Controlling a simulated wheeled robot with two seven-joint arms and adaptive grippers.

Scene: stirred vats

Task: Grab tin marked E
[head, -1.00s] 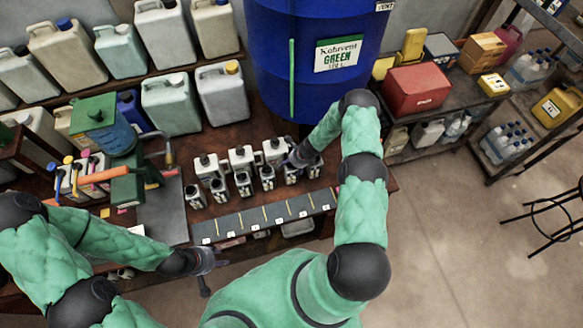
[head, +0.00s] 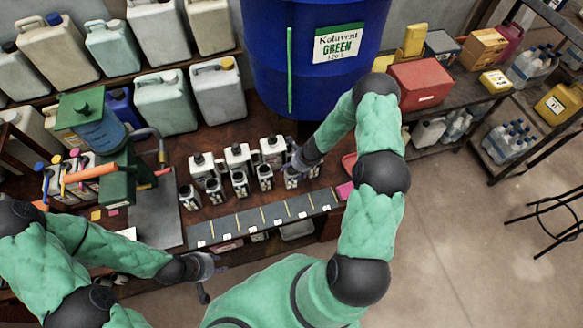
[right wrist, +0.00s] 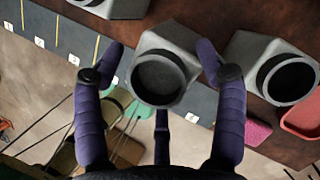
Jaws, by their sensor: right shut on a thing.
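A row of small grey tins with dark round mouths (head: 240,184) stands along the bench front, with several white black-capped bottles (head: 238,155) behind. My right gripper (head: 295,165) is at the right end of the row. In the right wrist view, its purple fingers (right wrist: 160,55) are on both sides of one grey tin (right wrist: 147,42), shut on it. Other tins stand close on either side, one at the right (right wrist: 262,50). No letter on the held tin can be read. My left gripper (head: 205,266) is low at the left, away from the tins; its finger opening is unclear.
A dark strip (head: 262,217) with yellow lines and small white labels runs along the front edge. A blue drum (head: 265,60) stands behind the bench. A green device with an orange handle (head: 118,180) is at the left. Pink and red items (head: 345,190) lie right of the tins.

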